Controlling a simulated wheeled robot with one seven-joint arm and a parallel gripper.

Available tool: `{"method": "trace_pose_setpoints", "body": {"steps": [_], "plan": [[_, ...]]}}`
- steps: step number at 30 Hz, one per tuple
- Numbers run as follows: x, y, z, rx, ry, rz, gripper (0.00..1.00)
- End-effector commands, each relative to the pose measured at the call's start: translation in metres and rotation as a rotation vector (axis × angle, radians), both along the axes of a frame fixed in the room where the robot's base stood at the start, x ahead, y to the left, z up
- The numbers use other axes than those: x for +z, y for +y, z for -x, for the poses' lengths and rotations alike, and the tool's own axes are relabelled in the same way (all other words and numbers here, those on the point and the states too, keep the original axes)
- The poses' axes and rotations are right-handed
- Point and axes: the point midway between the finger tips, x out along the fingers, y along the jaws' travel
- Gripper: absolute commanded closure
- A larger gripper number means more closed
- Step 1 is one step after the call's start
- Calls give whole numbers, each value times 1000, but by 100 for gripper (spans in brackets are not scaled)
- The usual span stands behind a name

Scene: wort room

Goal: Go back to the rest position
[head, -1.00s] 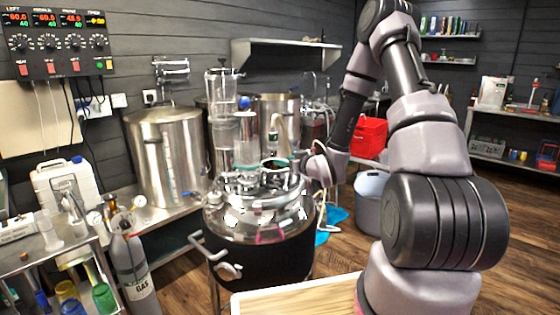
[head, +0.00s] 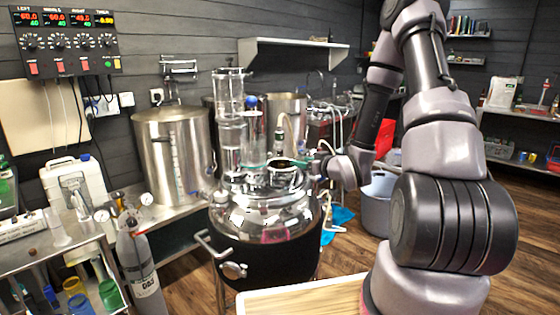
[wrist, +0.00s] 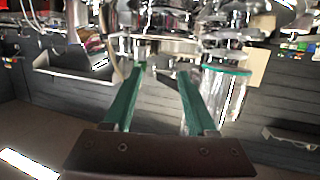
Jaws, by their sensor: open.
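My gripper (wrist: 160,82) is open and empty in the wrist view, with two green fingers spread apart. In the head view my arm reaches over from the right and my gripper (head: 312,167) is at the right side of the steel vessel's top, partly hidden by my wrist. The steel vessel (head: 265,215) has a shiny domed lid with fittings and a dark lower body. A clear glass column (head: 232,140) stands on its lid. In the wrist view a clear cylinder with a green rim (wrist: 226,90) is just right of the fingers, apart from them as far as I can tell.
A large steel pot (head: 172,155) stands on the back counter. A gas cylinder (head: 137,255) and a white jug (head: 75,185) are at left. A wooden board (head: 300,300) is in front. A grey bucket (head: 376,205) sits on the floor beyond my arm.

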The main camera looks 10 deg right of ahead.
Motion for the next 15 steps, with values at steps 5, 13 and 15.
{"method": "trace_pose_setpoints", "body": {"steps": [5, 13, 15], "plan": [[29, -16, -7, -61, 88, 71, 43], [99, -45, 14, -233, 280, 133, 43], [118, -51, 27, -279, 328, 127, 43]]}}
